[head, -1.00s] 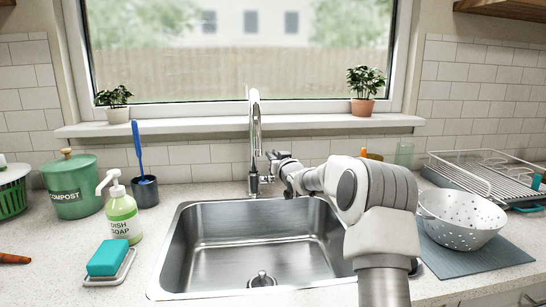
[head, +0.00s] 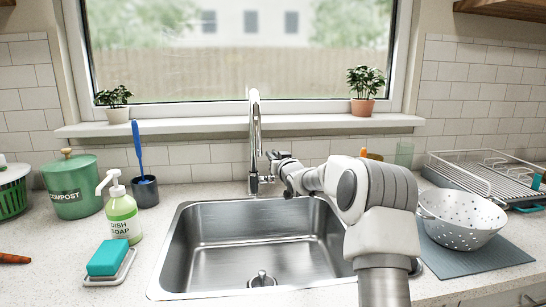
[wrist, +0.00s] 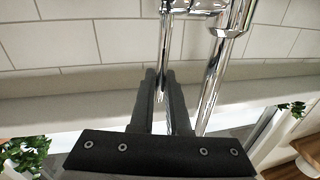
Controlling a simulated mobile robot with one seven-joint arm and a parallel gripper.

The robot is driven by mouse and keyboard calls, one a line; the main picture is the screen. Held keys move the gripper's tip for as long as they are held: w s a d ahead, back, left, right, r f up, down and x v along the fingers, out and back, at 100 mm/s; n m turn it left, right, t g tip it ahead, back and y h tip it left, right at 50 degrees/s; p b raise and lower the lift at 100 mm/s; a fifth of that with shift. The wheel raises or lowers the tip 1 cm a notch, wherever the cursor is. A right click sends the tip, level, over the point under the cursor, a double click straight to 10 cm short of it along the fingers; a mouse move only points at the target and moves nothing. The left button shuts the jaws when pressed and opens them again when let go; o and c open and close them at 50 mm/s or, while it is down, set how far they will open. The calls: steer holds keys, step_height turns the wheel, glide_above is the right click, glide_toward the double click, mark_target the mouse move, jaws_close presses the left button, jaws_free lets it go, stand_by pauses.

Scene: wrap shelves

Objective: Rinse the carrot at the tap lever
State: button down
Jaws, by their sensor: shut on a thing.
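In the wrist view, my gripper's two dark fingers (wrist: 162,90) are shut on the thin chrome tap lever (wrist: 166,40), beside the thicker tap body (wrist: 225,55). In the head view my gripper largely hides the lever.
Left of the sink stand a soap bottle (head: 123,218), a blue sponge (head: 108,257) on a dish, a brush cup (head: 146,192) and a green compost bin (head: 73,190). Right of it are a white colander (head: 462,222) and a dish rack (head: 480,175). The basin is empty.

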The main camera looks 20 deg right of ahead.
steer(key=shift+f+b, duration=0.2)
steer(key=shift+b, duration=0.35)
steer(key=shift+s+f+t+b, duration=0.1)
steer(key=shift+s+t+b, duration=0.25)
steer(key=shift+b, duration=0.7)
steer(key=shift+s+a+r+t+b, duration=0.15)
steer(key=shift+s+r+t+b, duration=0.15)
steer(key=shift+b, duration=0.6)
steer(key=shift+w, duration=0.1)
steer(key=c, duration=0.9)
jaws_free()
steer(key=s+f+p, duration=0.1)
steer(key=s+f, duration=0.1)
steer(key=s, duration=1.5)
steer(key=shift+s+f+p, duration=0.15)
steer(key=shift+p, duration=0.25)
